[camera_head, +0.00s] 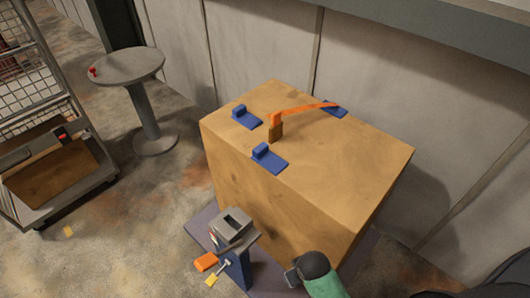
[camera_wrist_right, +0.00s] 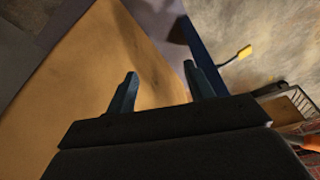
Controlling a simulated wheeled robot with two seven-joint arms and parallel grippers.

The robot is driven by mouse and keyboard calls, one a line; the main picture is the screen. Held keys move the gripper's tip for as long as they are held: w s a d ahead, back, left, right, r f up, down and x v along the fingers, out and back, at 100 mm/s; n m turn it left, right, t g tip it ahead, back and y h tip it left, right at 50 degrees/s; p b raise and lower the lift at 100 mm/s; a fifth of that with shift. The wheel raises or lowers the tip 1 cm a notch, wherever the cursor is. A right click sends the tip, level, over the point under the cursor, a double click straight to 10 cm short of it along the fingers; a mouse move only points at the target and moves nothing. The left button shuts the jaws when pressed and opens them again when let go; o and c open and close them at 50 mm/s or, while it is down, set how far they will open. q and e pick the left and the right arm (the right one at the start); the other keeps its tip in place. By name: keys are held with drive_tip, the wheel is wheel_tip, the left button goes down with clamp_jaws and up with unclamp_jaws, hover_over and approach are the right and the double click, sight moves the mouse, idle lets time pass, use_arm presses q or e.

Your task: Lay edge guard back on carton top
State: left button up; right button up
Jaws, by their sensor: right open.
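The carton (camera_head: 290,185) is a large tan box. On its top lie three blue edge guards: one at the left edge (camera_head: 246,118), one toward the near edge (camera_head: 270,159) and one at the far edge (camera_head: 336,111). An orange strap (camera_head: 305,107) runs from the far guard to a brown buckle (camera_head: 275,132) between the other two. In the right wrist view my right gripper (camera_wrist_right: 163,88) is open, its two fingers apart with nothing between them. The carton's tan face (camera_wrist_right: 85,60) shows beyond and left of the fingers. My left gripper is not in view.
A stand with a grey box (camera_head: 232,224) and blue post (camera_head: 238,272) is close before the carton, with orange (camera_head: 205,262) and yellow (camera_head: 211,281) pieces beside it. A round table (camera_head: 130,66) and wire cart (camera_head: 50,150) stand left. A wall runs behind.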

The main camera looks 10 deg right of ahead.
drive_tip(key=w+a+r+n+y, duration=0.1)
drive_tip(key=w+a+r+n, duration=0.15)
drive_tip(key=r, duration=0.35)
drive_tip(key=w+a+r+n, duration=0.1)
drive_tip(key=w+a+r, duration=0.1)
drive_tip(key=w+r, duration=0.35)
drive_tip(key=w+a+r+n+y, duration=0.2)
drive_tip(key=w+a+r+n, duration=0.3)
wheel_tip(320, 180, up, 14)
drive_tip(key=n+g+h, duration=0.3)
drive_tip(key=n+h, duration=0.1)
drive_tip(key=n, duration=1)
hover_over(263, 145)
drive_tip(key=shift+r+m+p, duration=0.1)
drive_tip(key=shift+m+p, duration=0.15)
drive_tip(key=shift+p, duration=0.2)
drive_tip(key=shift+f+p, duration=0.55)
drive_tip(key=shift+f, duration=0.75)
wheel_tip(263, 145, down, 4)
drive_tip(key=p, duration=0.2)
drive_tip(key=shift+s+a+p, duration=0.1)
drive_tip(key=shift+p, duration=0.25)
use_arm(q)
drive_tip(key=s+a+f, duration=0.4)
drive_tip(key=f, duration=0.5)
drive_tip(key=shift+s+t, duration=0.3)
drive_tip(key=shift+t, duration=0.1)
use_arm(e)
drive_tip(key=shift+f, duration=0.6)
